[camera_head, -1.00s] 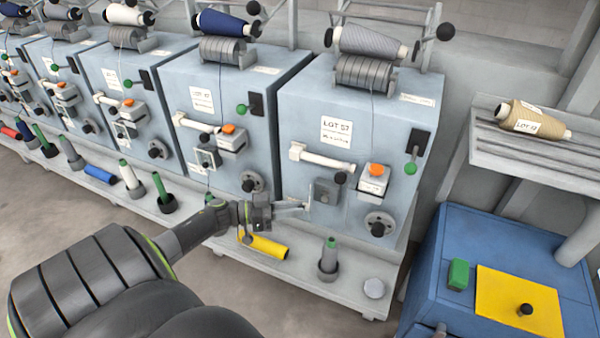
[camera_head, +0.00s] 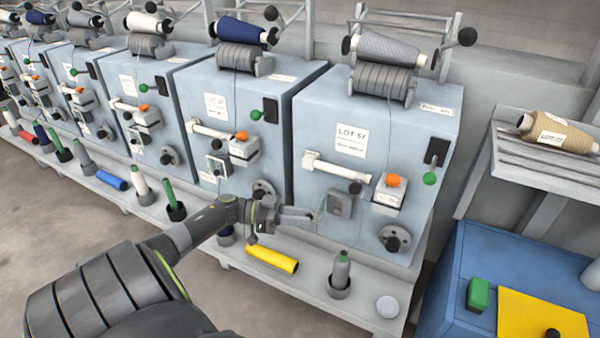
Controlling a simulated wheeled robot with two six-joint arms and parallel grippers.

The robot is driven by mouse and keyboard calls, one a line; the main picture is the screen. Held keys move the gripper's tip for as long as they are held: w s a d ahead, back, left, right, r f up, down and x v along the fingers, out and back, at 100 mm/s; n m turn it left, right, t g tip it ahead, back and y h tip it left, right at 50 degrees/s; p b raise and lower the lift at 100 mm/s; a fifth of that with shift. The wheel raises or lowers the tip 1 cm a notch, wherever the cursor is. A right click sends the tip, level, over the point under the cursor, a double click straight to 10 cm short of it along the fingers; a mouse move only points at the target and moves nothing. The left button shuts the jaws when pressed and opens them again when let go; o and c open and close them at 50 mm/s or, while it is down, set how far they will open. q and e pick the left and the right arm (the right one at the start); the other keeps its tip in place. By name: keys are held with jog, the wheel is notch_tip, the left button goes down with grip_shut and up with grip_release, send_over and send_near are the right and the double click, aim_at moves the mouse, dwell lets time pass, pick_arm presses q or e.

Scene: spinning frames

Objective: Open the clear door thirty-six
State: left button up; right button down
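The nearest blue-grey machine (camera_head: 340,115) carries a "LOT 57" label. No number thirty-six is readable in the head view. Low on its front is a small grey box (camera_head: 341,205), and a thin clear panel (camera_head: 320,207) seems to stand out at its left side. A similar clear-fronted box (camera_head: 217,168) is on the machine to the left. My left gripper (camera_head: 308,214) points right, its fingertips close to the clear panel; I cannot tell if they touch it or how far apart they are. My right gripper is out of view.
A white bar (camera_head: 335,167), an orange-buttoned box (camera_head: 388,193) and a dark knob (camera_head: 395,239) surround the grey box. Below, a ledge holds a yellow tube (camera_head: 271,259) and a grey bobbin (camera_head: 341,272). A blue cabinet (camera_head: 500,262) stands at right.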

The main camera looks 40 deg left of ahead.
pick_arm(q)
jog(key=shift+o, duration=1.4)
jog(key=b+v, duration=0.2)
jog(key=v, duration=1.5)
jog(key=shift+a+b, duration=0.2)
jog(key=shift+b, duration=0.2)
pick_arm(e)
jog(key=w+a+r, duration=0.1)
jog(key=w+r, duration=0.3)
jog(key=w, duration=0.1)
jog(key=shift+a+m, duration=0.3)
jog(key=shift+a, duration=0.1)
pick_arm(q)
jog(key=shift+s+f, duration=0.1)
jog(key=shift+s, duration=0.05)
